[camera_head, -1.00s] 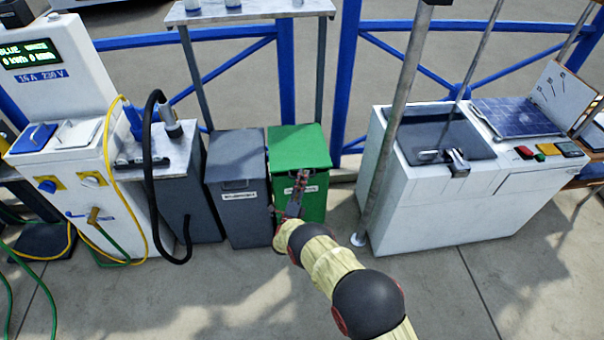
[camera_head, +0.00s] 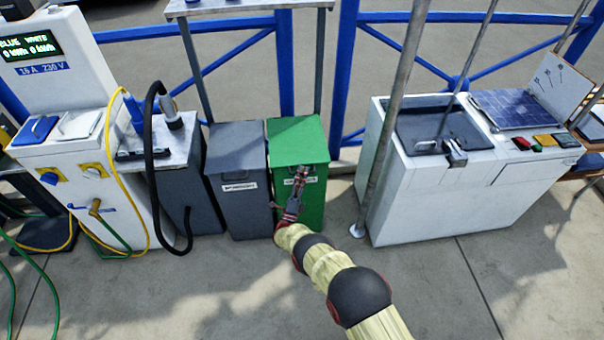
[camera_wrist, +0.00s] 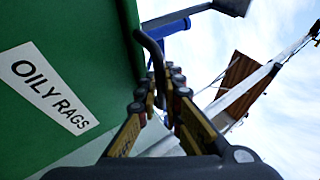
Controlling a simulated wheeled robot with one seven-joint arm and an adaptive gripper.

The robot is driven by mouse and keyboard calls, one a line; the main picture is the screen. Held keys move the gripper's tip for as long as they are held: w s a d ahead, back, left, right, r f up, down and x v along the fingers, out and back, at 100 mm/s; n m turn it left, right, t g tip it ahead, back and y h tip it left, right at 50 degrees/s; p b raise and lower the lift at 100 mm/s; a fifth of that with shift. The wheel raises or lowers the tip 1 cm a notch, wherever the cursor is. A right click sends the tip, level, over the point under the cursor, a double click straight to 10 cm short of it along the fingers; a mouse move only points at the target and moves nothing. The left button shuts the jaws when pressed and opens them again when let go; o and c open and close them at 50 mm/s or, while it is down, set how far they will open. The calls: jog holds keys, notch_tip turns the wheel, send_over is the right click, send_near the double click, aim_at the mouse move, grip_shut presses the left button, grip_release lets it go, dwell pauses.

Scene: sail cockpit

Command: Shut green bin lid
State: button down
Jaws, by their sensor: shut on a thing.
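The green bin (camera_head: 313,205) stands on the paving, and its green lid (camera_head: 298,138) lies over the top, looking flat or nearly so. Whether a thin gap remains under the front edge cannot be told. My gripper (camera_head: 300,174) is at the front of the bin, just below the lid's front edge, partly covering the label. In the wrist view my gripper (camera_wrist: 166,82) is shut on a dark bent handle (camera_wrist: 150,45) beside the green front. The label there reads "OILY RAGS" (camera_wrist: 48,88).
A grey bin (camera_head: 240,195) stands close on the left. A metal pole (camera_head: 385,150) and a white cabinet (camera_head: 470,190) stand to the right. A black hose (camera_head: 150,170) and yellow cable hang at the left charging post. Paving in front is open.

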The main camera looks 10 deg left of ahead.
jog(key=shift+s+d+f, duration=0.1)
jog(key=shift+f, duration=0.4)
jog(key=c, duration=2.2)
grip_release()
jog(key=shift+o, duration=1.4)
jog(key=shift+r, duration=0.1)
jog(key=v, duration=1.1)
jog(key=shift+s, duration=0.35)
jog(key=shift+f+n, duration=0.2)
jog(key=shift+n, duration=0.1)
